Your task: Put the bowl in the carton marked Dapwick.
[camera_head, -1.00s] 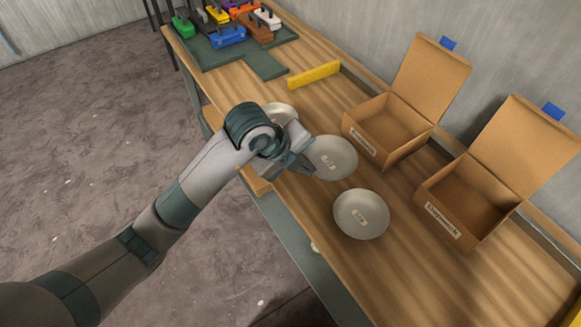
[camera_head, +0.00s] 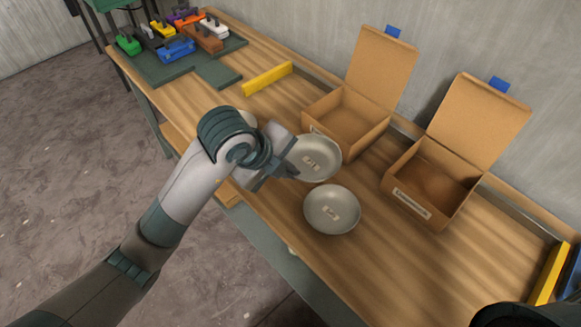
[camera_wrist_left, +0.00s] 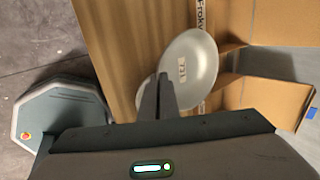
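My left gripper (camera_head: 292,172) is shut on the near-left rim of a grey metal bowl (camera_head: 328,169) with a small white label. It holds this bowl in front of the left open carton (camera_head: 345,132), partly covering that carton's label. The bowl and the dark fingers (camera_wrist_left: 160,95) also show in the left wrist view. A second grey bowl (camera_head: 332,222) sits nearer on the table. A third (camera_head: 247,118) is mostly hidden behind my wrist. The right open carton (camera_head: 400,190) has a front label too small to read. The left wrist view shows part of a label, "Frok...".
Both cartons have raised lids near the wall. A yellow bar (camera_head: 267,78) lies left of them. A green board (camera_head: 160,67) with several coloured blocks is at the far left. Another yellow bar (camera_head: 549,272) is at the right. The table (camera_head: 420,270) is clear at the front right.

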